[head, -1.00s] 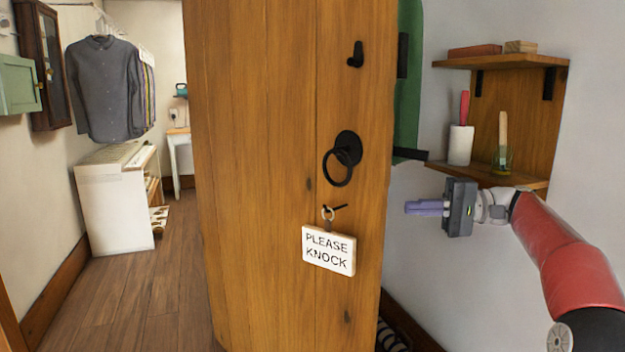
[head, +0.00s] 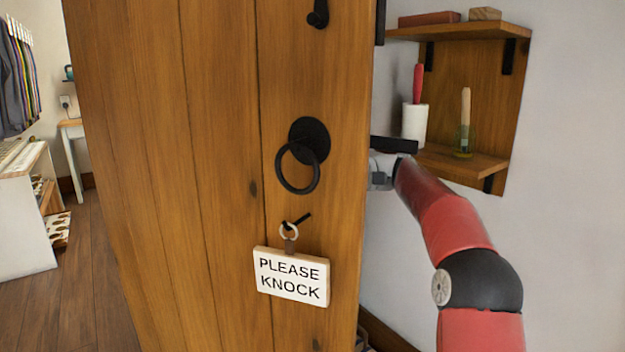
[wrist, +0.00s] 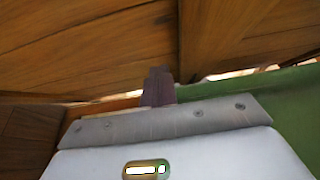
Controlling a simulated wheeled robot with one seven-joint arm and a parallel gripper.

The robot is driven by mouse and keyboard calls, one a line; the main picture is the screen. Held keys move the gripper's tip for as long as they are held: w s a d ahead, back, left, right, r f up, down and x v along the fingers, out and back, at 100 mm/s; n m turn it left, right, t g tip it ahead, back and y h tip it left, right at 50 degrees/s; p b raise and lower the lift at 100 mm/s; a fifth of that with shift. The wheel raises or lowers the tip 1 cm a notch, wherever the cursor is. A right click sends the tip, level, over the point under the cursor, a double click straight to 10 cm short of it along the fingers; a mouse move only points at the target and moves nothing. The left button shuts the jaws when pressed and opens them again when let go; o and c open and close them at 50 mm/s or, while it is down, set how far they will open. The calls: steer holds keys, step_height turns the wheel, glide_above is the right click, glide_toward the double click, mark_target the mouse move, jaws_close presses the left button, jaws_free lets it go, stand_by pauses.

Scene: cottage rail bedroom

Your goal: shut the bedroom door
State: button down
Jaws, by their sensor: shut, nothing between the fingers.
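The wooden plank door (head: 220,130) stands open and fills the middle of the head view. Its near face carries a black ring handle (head: 298,155) and a white "PLEASE KNOCK" sign (head: 292,276) hung from a peg. My arm reaches in from the right, and its end goes behind the door's right edge, so the fingers are hidden in the head view. In the wrist view my gripper (wrist: 158,88) is shut and empty, its dark fingertips close to brown wood planks (wrist: 90,45), apparently the door's back. I cannot tell whether they touch.
A wall shelf unit (head: 500,110) right of the door, close to my arm, holds a white cup (head: 414,125) and a glass (head: 464,140). Green material (wrist: 260,105) lies beside the fingers in the wrist view. A white cabinet (head: 25,220) and open floor (head: 85,290) are left.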

mark_target(267, 187)
steer(key=s+a, duration=0.1)
steer(key=a, duration=0.1)
steer(key=s+a, duration=0.2)
steer(key=a, duration=0.1)
steer(key=s+a, duration=0.1)
steer(key=a, duration=0.2)
steer(key=shift+s, duration=0.25)
steer(key=shift+b, duration=0.3)
